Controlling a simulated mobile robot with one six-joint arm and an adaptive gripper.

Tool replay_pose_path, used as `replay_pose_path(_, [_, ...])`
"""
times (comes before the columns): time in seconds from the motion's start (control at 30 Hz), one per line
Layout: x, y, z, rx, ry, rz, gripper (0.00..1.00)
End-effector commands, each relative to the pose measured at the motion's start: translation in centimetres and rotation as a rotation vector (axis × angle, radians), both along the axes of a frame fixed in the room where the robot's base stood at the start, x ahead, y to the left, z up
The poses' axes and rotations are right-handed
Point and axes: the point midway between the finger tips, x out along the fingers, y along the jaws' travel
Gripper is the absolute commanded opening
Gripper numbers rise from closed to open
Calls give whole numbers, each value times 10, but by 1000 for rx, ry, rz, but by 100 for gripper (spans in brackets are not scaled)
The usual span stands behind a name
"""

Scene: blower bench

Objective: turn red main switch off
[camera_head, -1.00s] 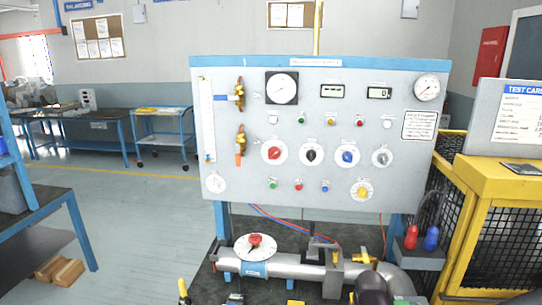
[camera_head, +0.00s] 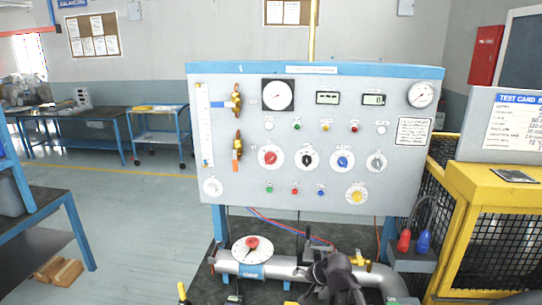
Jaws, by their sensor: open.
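The control panel (camera_head: 400,180) carries a row of round white dials with coloured knobs. The red knob (camera_head: 270,158) sits on the leftmost dial of that row; its label is too small to read. A second red knob (camera_head: 252,243) sits on a larger white disc on the pipe below the panel. My gripper (camera_head: 327,262) shows as a dark shape at the bottom, in front of the pipe, below and right of the panel's red knob and apart from it. Its fingers are hard to make out; it is open, and I see nothing held.
Black (camera_head: 307,160), blue (camera_head: 342,161) and grey (camera_head: 376,162) knobs stand right of the red one, with a yellow knob (camera_head: 356,195) below. Orange valve handles (camera_head: 237,148) stick out at left. A yellow mesh guard (camera_head: 490,205) stands at right. The space before the dials is clear.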

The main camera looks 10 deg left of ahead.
Motion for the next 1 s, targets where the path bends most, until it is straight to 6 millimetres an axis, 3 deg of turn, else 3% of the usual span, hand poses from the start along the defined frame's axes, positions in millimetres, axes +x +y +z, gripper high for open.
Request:
replay_pose_path(0.03, [16,19,22,83,-34,-48,100])
replay_pose_path(0.2, [56,68,79,396,-118,-238,100])
replay_pose_path(0.43, [98,115,157,851,-149,-506,100])
replay_pose_path(0.7, [133,140,234,1395,-89,-843,100])
replay_pose_path(0.83, [144,145,258,1644,-36,-1014,100])
replay_pose_path(1.0, [151,146,274,1912,36,-1217,100])
